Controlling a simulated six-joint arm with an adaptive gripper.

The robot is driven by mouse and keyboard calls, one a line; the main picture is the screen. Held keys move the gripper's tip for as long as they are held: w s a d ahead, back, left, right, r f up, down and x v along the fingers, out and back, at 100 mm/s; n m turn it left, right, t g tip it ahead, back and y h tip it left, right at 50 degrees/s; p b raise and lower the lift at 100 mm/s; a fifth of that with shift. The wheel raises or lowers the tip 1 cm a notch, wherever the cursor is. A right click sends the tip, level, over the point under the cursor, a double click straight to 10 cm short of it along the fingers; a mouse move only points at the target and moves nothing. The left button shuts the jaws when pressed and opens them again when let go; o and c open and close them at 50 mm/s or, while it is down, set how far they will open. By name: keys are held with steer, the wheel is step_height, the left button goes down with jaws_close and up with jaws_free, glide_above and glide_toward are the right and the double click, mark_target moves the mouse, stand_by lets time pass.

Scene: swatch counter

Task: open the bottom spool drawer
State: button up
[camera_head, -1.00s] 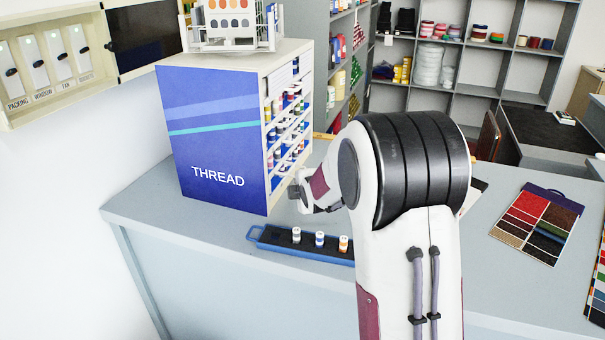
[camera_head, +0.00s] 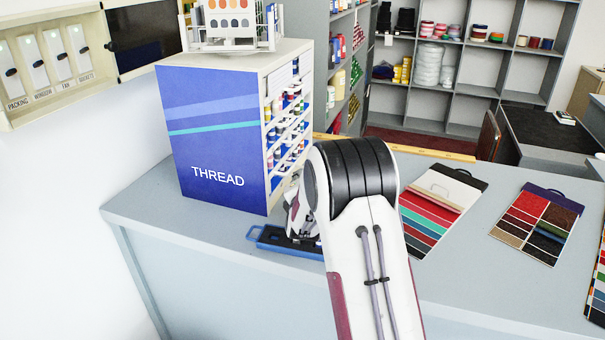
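The thread cabinet (camera_head: 215,140) stands on the counter at left, with a blue side panel marked THREAD. Its open front faces right and shows slanted shelves of spools (camera_head: 286,125). The bottom spool drawer is at the low front of the cabinet; my arm hides most of that area, so I cannot tell how far it is open. My gripper (camera_head: 291,203) is beside the cabinet's lower front edge, mostly behind my own arm. Its fingertips do not show clearly, and I cannot tell whether it touches the drawer.
A blue tray (camera_head: 268,243) lies on the counter in front of the cabinet, partly covered by my arm. Fabric swatch cards (camera_head: 430,215) and (camera_head: 540,222) lie to the right. A colour-chart rack (camera_head: 232,22) stands on the cabinet. The counter's front left (camera_head: 150,215) is clear.

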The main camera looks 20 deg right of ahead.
steer(key=shift+d+f, duration=0.1)
steer(key=shift+d, duration=0.1)
steer(key=shift+w+d, duration=0.1)
steer(key=shift+w, duration=0.1)
stand_by(0.3)
steer(key=shift+x, duration=3.7)
steer(key=shift+d, duration=0.1)
jaws_close()
